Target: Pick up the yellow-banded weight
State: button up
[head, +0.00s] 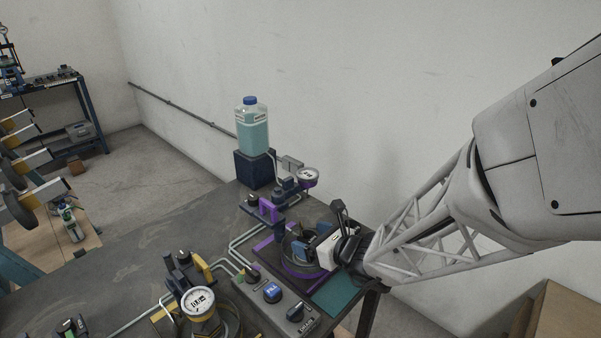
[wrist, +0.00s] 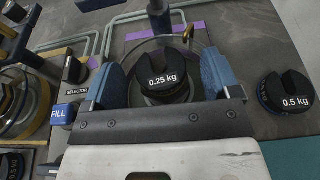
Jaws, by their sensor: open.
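A black slotted weight marked 0.25 kg (wrist: 162,78) sits on a round plate between the two blue finger pads of my gripper (wrist: 163,62) in the wrist view. Gaps show on both sides, so the pads look apart from it. A second black slotted weight marked 0.5 kg (wrist: 287,92) stands to the right, outside the fingers. I cannot make out a yellow band on either weight. In the head view my gripper (head: 314,244) is open over the purple-trimmed station at the bench's right end, and it largely hides the weight there.
A control box (head: 278,299) with knobs, a FILL button (wrist: 62,114) and pipes lie left of the gripper. A yellow-trimmed gauge (head: 198,301) stands further left. A purple-trimmed gauge (head: 307,177) and a liquid bottle (head: 252,130) stand behind.

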aim_at(312, 240)
jog(key=shift+c, duration=0.5)
jog(key=c, duration=1.1)
jog(key=shift+o, duration=0.2)
jog(key=shift+r, duration=0.2)
jog(key=shift+r, duration=0.55)
notch_tip(312, 240, up, 2)
jog(key=shift+r, duration=0.1)
jog(key=s+d+r, duration=0.1)
jog(key=s+d, duration=0.3)
jog(key=s, duration=1.1)
jog(key=shift+s+r, duration=0.15)
jog(key=shift+s, duration=0.1)
